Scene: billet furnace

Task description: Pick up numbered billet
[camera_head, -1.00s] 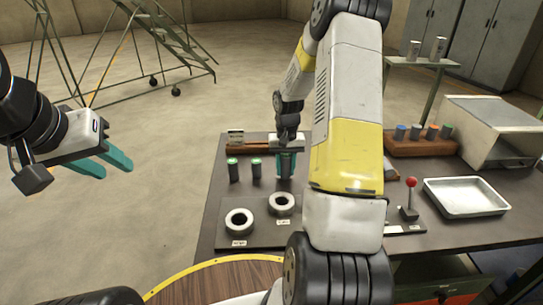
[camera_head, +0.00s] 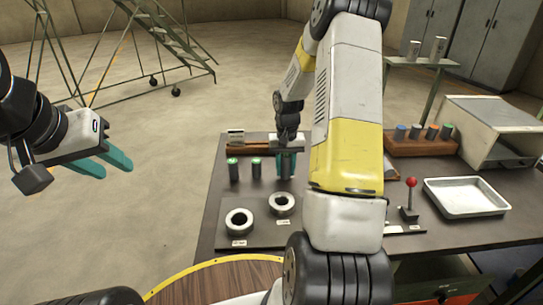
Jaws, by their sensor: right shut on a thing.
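Two dark billets with green tops, a left one (camera_head: 233,170) and a middle one (camera_head: 256,168), stand upright on the dark table (camera_head: 225,205). My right gripper (camera_head: 286,168) points down just right of them, its teal fingers shut on a grey billet (camera_head: 286,164). The fingers and wrist hide much of this billet, and I cannot tell whether it is clear of the table. Any numbers on the billets are too small to read. My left gripper (camera_head: 108,166) is open and empty, over the floor left of the table.
At right are a rack (camera_head: 415,148) of several coloured-top cylinders, a red-knobbed lever (camera_head: 410,200), a white tray (camera_head: 465,197) and a box-like furnace (camera_head: 490,130). My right arm hides the table's middle.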

